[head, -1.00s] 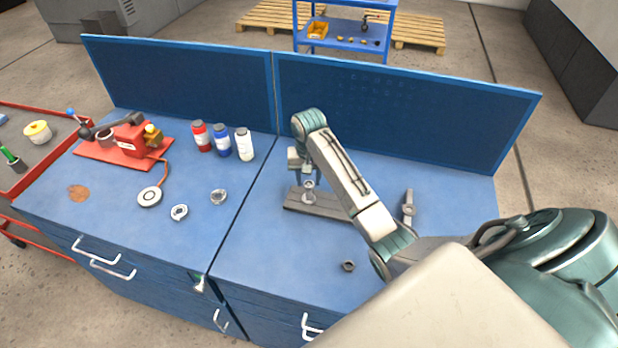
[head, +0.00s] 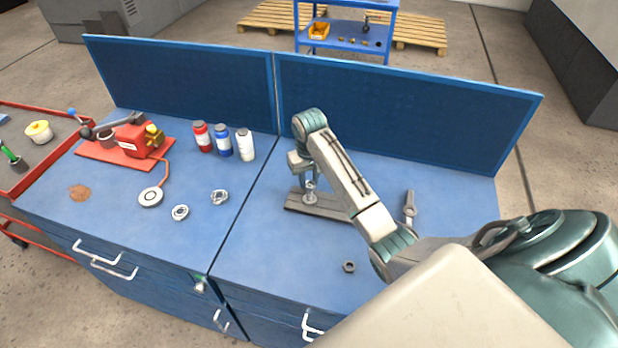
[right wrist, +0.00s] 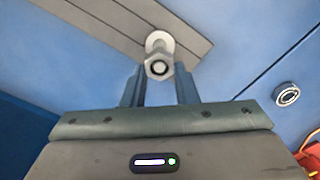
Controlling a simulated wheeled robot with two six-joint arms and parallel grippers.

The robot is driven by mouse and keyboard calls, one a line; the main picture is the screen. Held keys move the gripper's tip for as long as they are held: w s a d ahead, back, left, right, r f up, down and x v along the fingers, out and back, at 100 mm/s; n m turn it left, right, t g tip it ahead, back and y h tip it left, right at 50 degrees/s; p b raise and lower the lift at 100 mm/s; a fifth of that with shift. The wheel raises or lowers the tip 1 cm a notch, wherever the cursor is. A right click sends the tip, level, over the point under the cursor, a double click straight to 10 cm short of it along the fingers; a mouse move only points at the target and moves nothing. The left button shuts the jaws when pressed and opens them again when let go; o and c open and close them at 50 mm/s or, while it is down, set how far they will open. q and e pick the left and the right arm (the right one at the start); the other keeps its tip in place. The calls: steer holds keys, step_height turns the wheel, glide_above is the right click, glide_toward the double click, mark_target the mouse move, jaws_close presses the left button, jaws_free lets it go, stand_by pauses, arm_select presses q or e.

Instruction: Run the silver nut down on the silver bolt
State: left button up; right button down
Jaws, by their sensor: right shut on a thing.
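The silver bolt (head: 310,199) stands upright on a grey bar (head: 338,209) lying on the right half of the bench. My right gripper (head: 308,184) points down over the bolt. In the right wrist view, the two fingers of my right gripper (right wrist: 159,75) are shut on the hexagonal silver nut (right wrist: 158,66). The nut is around the bolt's top end, whose round tip shows in its hole. How far down the thread it sits is hard to tell. In the head view, the fingers mostly hide the nut. My left gripper is not in view.
A dark nut (head: 348,267) lies near the front and a wrench-like tool (head: 410,206) lies right of the bar. Two ring-shaped parts (head: 180,212) (head: 219,197), bottles (head: 223,141) and a red device (head: 131,142) are on the left. A blue panel (head: 400,112) closes the back.

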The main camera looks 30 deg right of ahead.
steer(key=m, duration=0.4)
steer(key=shift+s+m, duration=0.1)
steer(key=shift+m, duration=0.3)
steer(key=m, duration=0.5)
steer(key=shift+s+f, duration=0.1)
steer(key=c, duration=1.6)
jaws_free()
steer(key=shift+m, duration=0.6)
steer(key=o, duration=0.5)
steer(key=shift+o, duration=0.2)
